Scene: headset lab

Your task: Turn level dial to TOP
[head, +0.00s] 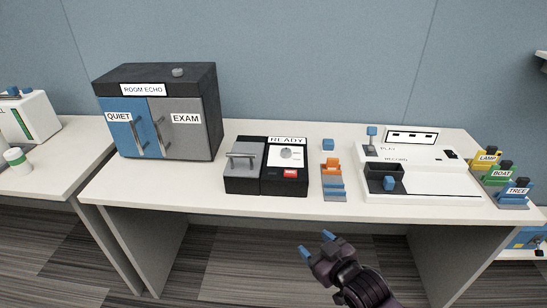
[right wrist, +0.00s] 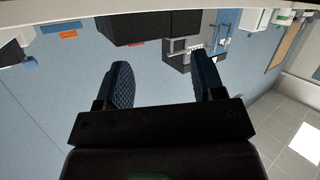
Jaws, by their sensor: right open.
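A black box labelled READY (head: 286,182) stands on the table. Its white top panel carries a pale round dial (head: 286,154) with small print around it, too small to read, so I cannot tell its setting. A red button (head: 290,173) sits below the dial. No label reading TOP is legible. My right gripper (head: 316,244) is open and empty in front of the table's front edge, apart from the box. Its two blue fingers also show spread in the right wrist view (right wrist: 163,80), with nothing between them. My left gripper is out of view.
Left of the dial is a grey panel with a handle (head: 241,157). A cabinet labelled ROOM ECHO (head: 160,110) stands at the back left. An orange and blue stand (head: 332,180), a white recorder unit (head: 430,180) and labelled blocks (head: 502,174) are to the right.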

